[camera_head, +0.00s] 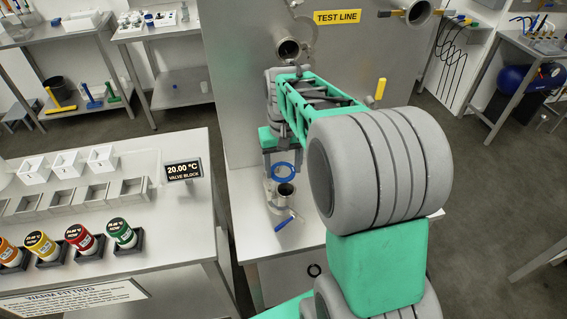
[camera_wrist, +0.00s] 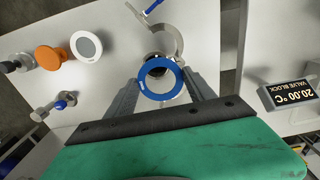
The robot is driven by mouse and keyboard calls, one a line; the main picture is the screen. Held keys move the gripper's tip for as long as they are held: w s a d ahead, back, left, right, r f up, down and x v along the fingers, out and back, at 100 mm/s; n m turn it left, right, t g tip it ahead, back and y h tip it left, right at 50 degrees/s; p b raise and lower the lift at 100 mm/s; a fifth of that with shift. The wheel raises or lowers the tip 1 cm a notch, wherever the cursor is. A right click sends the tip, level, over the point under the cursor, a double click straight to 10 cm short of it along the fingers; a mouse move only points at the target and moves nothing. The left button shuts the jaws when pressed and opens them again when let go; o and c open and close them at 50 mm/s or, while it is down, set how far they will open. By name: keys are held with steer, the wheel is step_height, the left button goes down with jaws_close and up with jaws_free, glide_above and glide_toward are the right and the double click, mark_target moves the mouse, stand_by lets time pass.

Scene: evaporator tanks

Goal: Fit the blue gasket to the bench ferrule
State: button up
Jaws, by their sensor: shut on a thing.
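My gripper (camera_wrist: 160,88) is shut on the blue gasket (camera_wrist: 147,92), a flat ring with a pale inner band, held between the two fingers. In the head view the blue gasket (camera_head: 284,170) shows just above the bench ferrule (camera_head: 286,190), an upright metal pipe end on the steel bench. In the wrist view the bench ferrule (camera_wrist: 158,62) lies partly behind the ring. The gasket looks apart from the ferrule in the head view, but I cannot tell the exact gap. An open clamp (camera_wrist: 168,38) with a blue handle lies around or beside the ferrule.
An orange disc (camera_wrist: 49,59), a white-rimmed disc (camera_wrist: 86,46) and a small valve with a blue knob (camera_wrist: 62,104) lie on the bench. The valve block display (camera_head: 184,170) stands on the left table. The steel TEST LINE tank (camera_head: 240,60) rises behind the bench.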

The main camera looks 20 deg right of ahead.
mark_target(286, 190)
steer(key=shift+d+f, duration=0.1)
steer(key=shift+d, duration=0.45)
steer(key=shift+s, duration=0.1)
steer(key=shift+a+f+b, duration=0.1)
steer(key=shift+f+b, duration=1.7)
steer(key=shift+f, duration=1.1)
steer(key=shift+f+b, duration=0.4)
steer(key=shift+f, duration=0.55)
steer(key=o, duration=1.6)
steer(key=shift+o, duration=0.2)
steer(key=shift+r, duration=0.1)
